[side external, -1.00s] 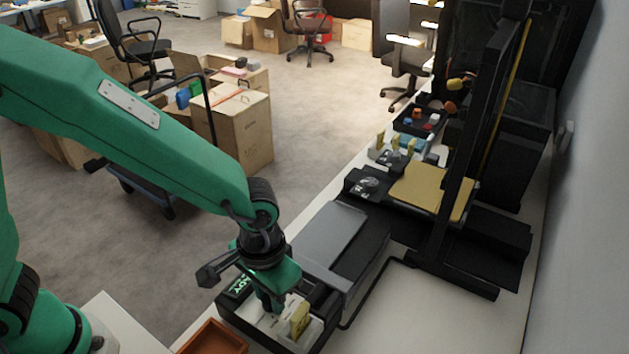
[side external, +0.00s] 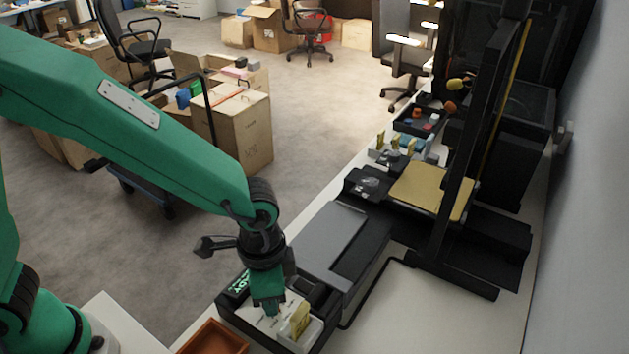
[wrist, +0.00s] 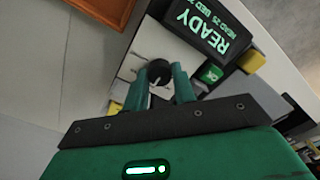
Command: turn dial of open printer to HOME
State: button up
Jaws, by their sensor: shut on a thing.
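My gripper (side external: 268,306) reaches down to the white front panel (side external: 262,323) of a black machine with a grey lid (side external: 328,240). In the wrist view my gripper (wrist: 160,88) has its two green fingers on either side of a round black dial (wrist: 157,72), shut on it. The dial is hidden behind the fingers in the side view. A display (wrist: 208,32) beside the dial reads READY in green; it also shows in the side view (side external: 237,286). The labels around the dial and its pointer are too small or covered to read.
An orange tray (side external: 213,340) lies left of the machine. Yellow pieces (side external: 300,318) stand in a white holder close to my gripper's right. Behind is an open-frame printer with a gold bed (side external: 424,190) and a tall black frame. Bare white table lies to the right.

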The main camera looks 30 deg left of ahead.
jog(key=shift+r, duration=0.1)
jog(key=o, duration=1)
jog(key=shift+r, duration=3.9)
jog(key=shift+w+a+r, duration=0.1)
jog(key=shift+a+r, duration=0.15)
jog(key=shift+a, duration=0.1)
jog(key=s+a+r+n+t, duration=0.1)
jog(key=a+r+n+t, duration=0.1)
jog(key=a, duration=0.5)
jog(key=s+a+r+n+t, duration=0.1)
jog(key=a+r+n, duration=0.3)
jog(key=a, duration=0.4)
jog(key=s+a+r+n+t, duration=0.2)
jog(key=s+a+r+n, duration=0.1)
jog(key=a, duration=0.5)
jog(key=shift+s+r+t, duration=0.1)
jog(key=shift+s+t, duration=0.15)
jog(key=shift+t, duration=0.05)
